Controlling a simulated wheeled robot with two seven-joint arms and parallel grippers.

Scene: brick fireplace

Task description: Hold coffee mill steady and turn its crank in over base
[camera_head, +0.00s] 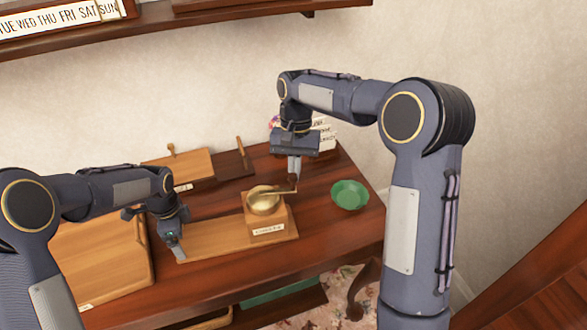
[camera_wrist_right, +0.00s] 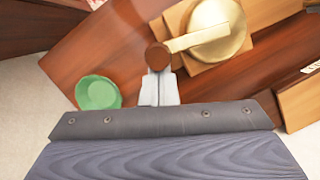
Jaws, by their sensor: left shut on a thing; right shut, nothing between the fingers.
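The coffee mill (camera_head: 252,228) stands upright on the table, a wooden box with a label and a brass dome (camera_head: 264,203) on top. Its wooden base (camera_head: 212,240) reaches left as a long board. The crank (camera_wrist_right: 185,42) points from the dome out past the mill's side, to the back right in the head view, and ends in a brown knob (camera_wrist_right: 157,56). My left gripper (camera_head: 178,254) is shut on the left end of the base. My right gripper (camera_wrist_right: 159,92) is shut and empty, its fingertips right beside the knob; I cannot tell whether they touch.
A green bowl (camera_head: 350,195) stands on the table (camera_head: 325,225) to the right of the mill. Wooden boards (camera_head: 100,262) lie at the left and behind. A wall shelf (camera_head: 150,27) runs above. A card stands behind my right gripper.

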